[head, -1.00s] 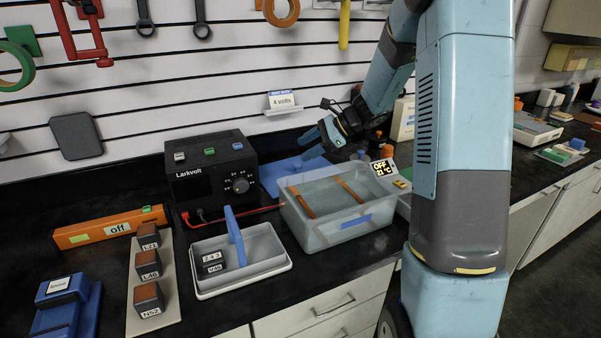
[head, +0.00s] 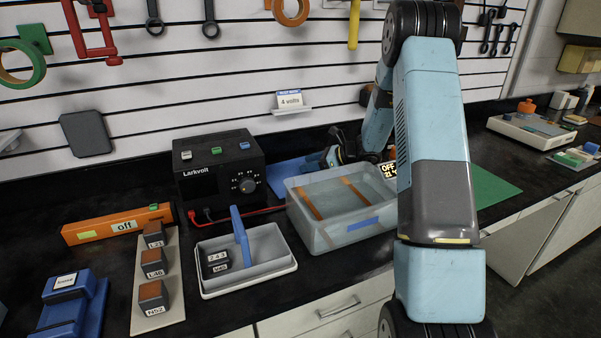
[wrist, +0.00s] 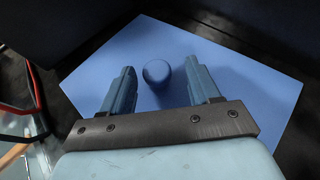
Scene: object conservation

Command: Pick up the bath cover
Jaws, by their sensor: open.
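The bath cover is a flat blue sheet with a round blue knob. It lies on the black bench behind the clear bath, and in the head view only part of it shows (head: 285,178), the rest hidden by my gripper and the bath. In the wrist view the cover (wrist: 240,85) fills the middle, with its knob (wrist: 157,71) between my fingers. My gripper (wrist: 160,68) is open, one finger on each side of the knob, with gaps visible. In the head view my gripper (head: 322,158) is low over the cover.
The clear bath (head: 345,240) with two orange strips stands in front of the cover. A black Larkvolt power supply (head: 215,165) stands to its left, with a red lead (head: 262,212) running toward the bath. The slatted wall rises behind.

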